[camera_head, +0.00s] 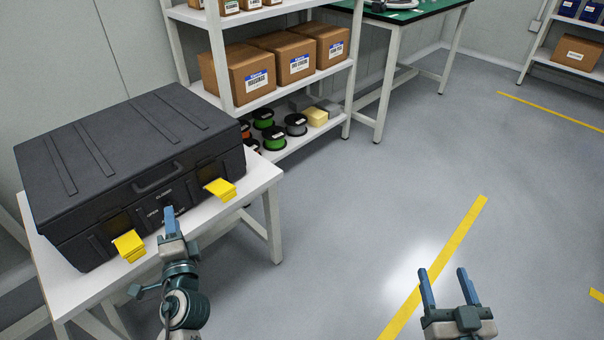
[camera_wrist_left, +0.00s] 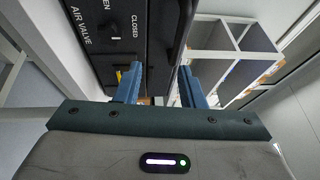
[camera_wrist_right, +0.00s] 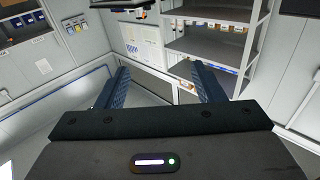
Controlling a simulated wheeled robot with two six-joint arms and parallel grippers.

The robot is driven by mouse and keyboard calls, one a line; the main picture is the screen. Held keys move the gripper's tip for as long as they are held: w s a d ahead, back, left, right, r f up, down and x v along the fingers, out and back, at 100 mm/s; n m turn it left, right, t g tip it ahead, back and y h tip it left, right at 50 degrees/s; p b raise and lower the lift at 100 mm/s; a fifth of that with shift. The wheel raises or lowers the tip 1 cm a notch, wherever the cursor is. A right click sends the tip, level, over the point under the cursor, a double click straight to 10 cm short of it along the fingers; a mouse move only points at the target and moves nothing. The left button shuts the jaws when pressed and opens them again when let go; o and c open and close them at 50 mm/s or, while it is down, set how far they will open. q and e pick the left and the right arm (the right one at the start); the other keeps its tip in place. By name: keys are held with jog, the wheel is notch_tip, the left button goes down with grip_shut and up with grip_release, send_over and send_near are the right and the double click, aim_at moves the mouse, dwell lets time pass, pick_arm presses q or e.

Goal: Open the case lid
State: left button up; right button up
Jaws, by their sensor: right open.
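The black case (camera_head: 120,165) sits on a white table with its ribbed lid (camera_head: 125,130) closed. Two yellow latches, one at the left (camera_head: 129,246) and one at the right (camera_head: 220,188), stick out from its front. A dark handle (camera_head: 158,178) lies between them. My left gripper (camera_head: 169,217) is at the case front, below the handle. Its fingers are apart in the left wrist view (camera_wrist_left: 158,88), with the case's "AIR VALVE" panel (camera_wrist_left: 112,35) close by; contact is unclear. My right gripper (camera_head: 444,288) is open and empty over the floor, away from the case.
The white table (camera_head: 255,182) has a narrow bare strip before the case. A white shelf unit (camera_head: 285,88) with cardboard boxes (camera_head: 242,77) and spools (camera_head: 274,140) stands behind, right of the case. A green-topped table (camera_head: 425,16) is farther back. Floor at right is clear.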

aim_at(162, 182)
pick_arm(q)
jog(key=shift+t+y, duration=0.3)
jog(key=x, duration=0.3)
jog(key=r+x, duration=0.1)
jog(key=x, duration=0.2)
jog(key=r+p+x, duration=0.1)
jog(key=x, duration=0.2)
jog(key=shift+a+r, duration=0.2)
jog(key=shift+w+a+r, duration=0.1)
jog(key=shift+w+a, duration=0.2)
jog(key=shift+w, duration=0.25)
pick_arm(e)
jog(key=shift+s+a+f+g, duration=0.15)
jog(key=shift+s+f+g, duration=0.45)
jog(key=shift+f, duration=0.15)
jog(key=shift+s+a+f+g, duration=0.1)
jog(key=shift+s+f+g, duration=0.45)
jog(key=shift+f, duration=0.25)
jog(key=shift+s+a+f+g, duration=0.15)
jog(key=shift+s+f+g, duration=0.3)
jog(key=shift+f+g, duration=0.25)
pick_arm(q)
grip_shut()
